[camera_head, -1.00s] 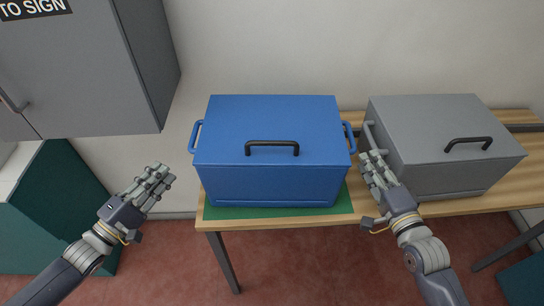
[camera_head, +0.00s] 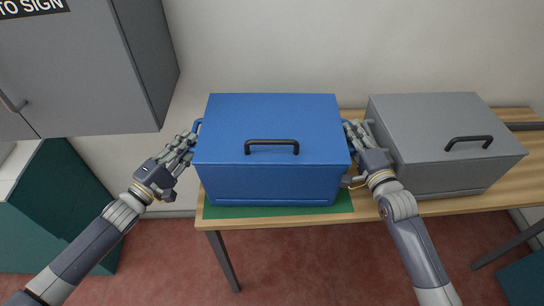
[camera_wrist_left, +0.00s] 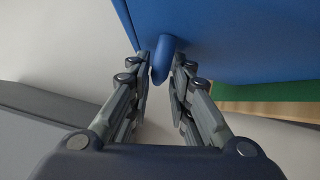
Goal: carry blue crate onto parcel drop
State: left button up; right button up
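The blue crate (camera_head: 270,180) with a black lid handle stands on a green mat (camera_head: 280,211) on the wooden table. My left gripper (camera_head: 193,138) is at the crate's left side handle. In the left wrist view its fingers (camera_wrist_left: 162,75) stand on either side of the blue side handle (camera_wrist_left: 163,58), with small gaps beside it. My right gripper (camera_head: 352,130) is at the crate's right side, over the right side handle, which it mostly hides. I cannot tell whether its fingers are closed on that handle. No thing labelled parcel drop can be made out.
A grey crate (camera_head: 440,165) stands on the table (camera_head: 510,190) close to the right of my right gripper. A grey cabinet (camera_head: 80,70) hangs at the upper left. A dark green box (camera_head: 60,215) stands below it. Red floor lies in front of the table.

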pick_arm(q)
grip_shut()
pick_arm(e)
grip_shut()
